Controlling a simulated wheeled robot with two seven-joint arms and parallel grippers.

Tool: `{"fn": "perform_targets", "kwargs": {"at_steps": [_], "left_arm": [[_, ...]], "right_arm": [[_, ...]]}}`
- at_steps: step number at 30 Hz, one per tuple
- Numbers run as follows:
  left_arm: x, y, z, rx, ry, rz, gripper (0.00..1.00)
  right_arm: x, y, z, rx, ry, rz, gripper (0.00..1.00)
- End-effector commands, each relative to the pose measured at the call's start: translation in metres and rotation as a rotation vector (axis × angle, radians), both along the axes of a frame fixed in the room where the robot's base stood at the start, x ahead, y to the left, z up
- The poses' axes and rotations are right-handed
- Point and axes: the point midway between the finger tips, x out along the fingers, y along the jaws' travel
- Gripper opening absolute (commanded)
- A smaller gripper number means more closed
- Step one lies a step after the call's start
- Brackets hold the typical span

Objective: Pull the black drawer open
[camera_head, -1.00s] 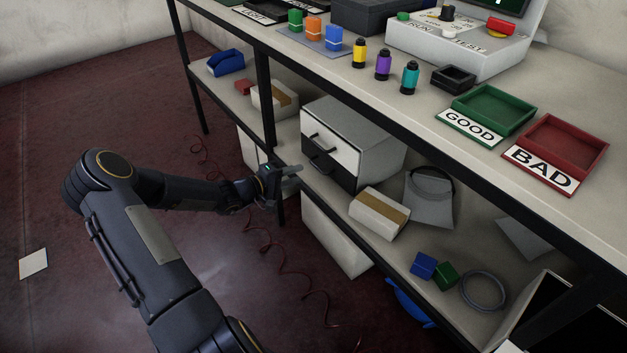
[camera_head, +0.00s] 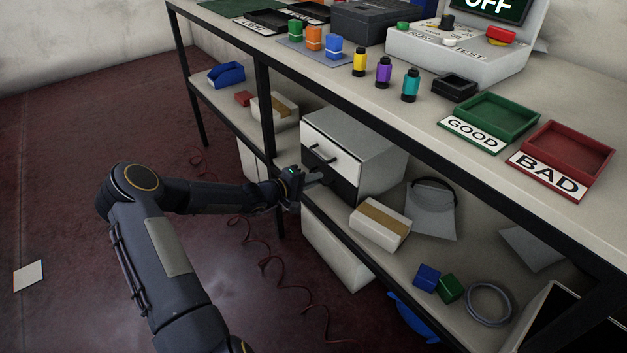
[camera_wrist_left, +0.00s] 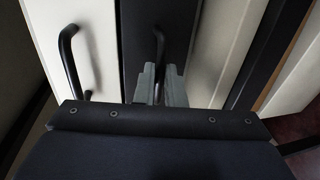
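The black drawer (camera_head: 343,188) is the lower drawer of a small grey cabinet (camera_head: 372,150) on the lower shelf. Its front looks flush with the cabinet, so it appears closed. In the left wrist view the black drawer front (camera_wrist_left: 133,40) carries a dark bar handle (camera_wrist_left: 159,48). My left gripper (camera_head: 316,179) is at the drawer front. In the left wrist view its fingertips (camera_wrist_left: 159,72) are on either side of the handle, with a small gap still showing. Contact with the handle is not clear. My right gripper is not in view.
The white drawer (camera_head: 332,149) with its own handle (camera_wrist_left: 68,60) is just above the black one. A taped box (camera_head: 380,224) stands right of the cabinet. The shelf's dark front edge (camera_head: 345,236) runs below, and the tabletop (camera_head: 400,120) overhangs above.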

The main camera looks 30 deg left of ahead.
Motion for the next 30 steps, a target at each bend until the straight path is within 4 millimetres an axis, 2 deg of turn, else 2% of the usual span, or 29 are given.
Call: {"fn": "perform_targets", "kwargs": {"at_steps": [2,13,17,24,30], "left_arm": [[0.000,0.000,0.000,0.000,0.000,0.000,0.00],[-0.005,0.003,0.000,0.002,0.001,0.002,0.00],[-0.030,0.015,-0.001,0.004,0.003,0.003,0.00],[-0.091,0.039,0.000,0.004,0.003,0.003,0.00],[-0.114,0.048,0.000,0.002,0.001,0.002,0.00]], "right_arm": [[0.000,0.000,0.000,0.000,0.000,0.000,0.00],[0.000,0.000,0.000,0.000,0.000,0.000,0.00],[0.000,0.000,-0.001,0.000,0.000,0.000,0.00],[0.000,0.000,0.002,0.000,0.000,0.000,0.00],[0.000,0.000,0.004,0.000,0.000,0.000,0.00]]}}
